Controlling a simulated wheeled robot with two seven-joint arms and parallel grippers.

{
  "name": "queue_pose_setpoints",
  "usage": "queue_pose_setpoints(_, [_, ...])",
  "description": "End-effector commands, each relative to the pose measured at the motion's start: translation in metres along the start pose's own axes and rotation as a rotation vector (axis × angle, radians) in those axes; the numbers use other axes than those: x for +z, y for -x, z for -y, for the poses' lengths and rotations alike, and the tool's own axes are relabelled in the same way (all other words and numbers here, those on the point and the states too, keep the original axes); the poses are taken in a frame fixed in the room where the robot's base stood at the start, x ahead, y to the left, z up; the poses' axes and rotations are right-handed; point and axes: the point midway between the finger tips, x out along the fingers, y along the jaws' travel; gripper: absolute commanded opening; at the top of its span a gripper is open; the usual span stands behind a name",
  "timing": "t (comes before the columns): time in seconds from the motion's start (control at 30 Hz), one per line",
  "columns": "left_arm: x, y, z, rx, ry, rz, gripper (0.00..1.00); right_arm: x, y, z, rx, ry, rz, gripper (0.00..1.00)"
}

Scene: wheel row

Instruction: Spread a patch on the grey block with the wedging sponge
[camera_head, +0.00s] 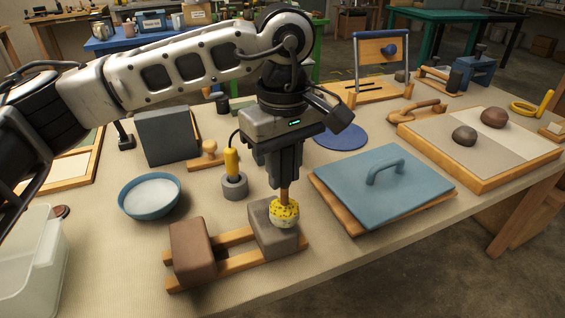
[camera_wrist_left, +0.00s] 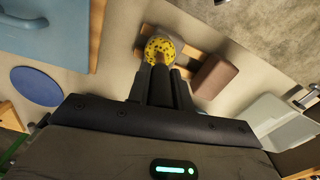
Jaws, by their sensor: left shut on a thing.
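My left gripper (camera_head: 285,178) is shut on the wooden handle of the wedging sponge (camera_head: 284,213), a yellow round sponge with dark specks and a pale underside. The sponge hangs below the fingers, over the front face and top of the grey block (camera_head: 262,230); I cannot tell whether it touches. The grey block sits on a wooden rack at its right end. A brown block (camera_head: 191,251) sits at the rack's left end. In the left wrist view the sponge (camera_wrist_left: 160,47) covers most of the grey block. My right gripper is not in view.
A blue lidded board (camera_head: 385,187) lies to the right. A clear bin (camera_head: 32,255) is at the far left.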

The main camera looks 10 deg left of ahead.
Motion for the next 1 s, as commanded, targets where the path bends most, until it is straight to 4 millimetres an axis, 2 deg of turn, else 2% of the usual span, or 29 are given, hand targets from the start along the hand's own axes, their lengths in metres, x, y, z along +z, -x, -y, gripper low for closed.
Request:
queue_pose_setpoints(0.17, [-0.001,-0.011,0.000,-0.001,0.000,0.000,0.00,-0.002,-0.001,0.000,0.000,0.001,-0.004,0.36])
queue_pose_setpoints(1.0, [0.000,-0.016,0.000,-0.001,-0.001,0.000,0.00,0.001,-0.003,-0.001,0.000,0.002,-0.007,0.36])
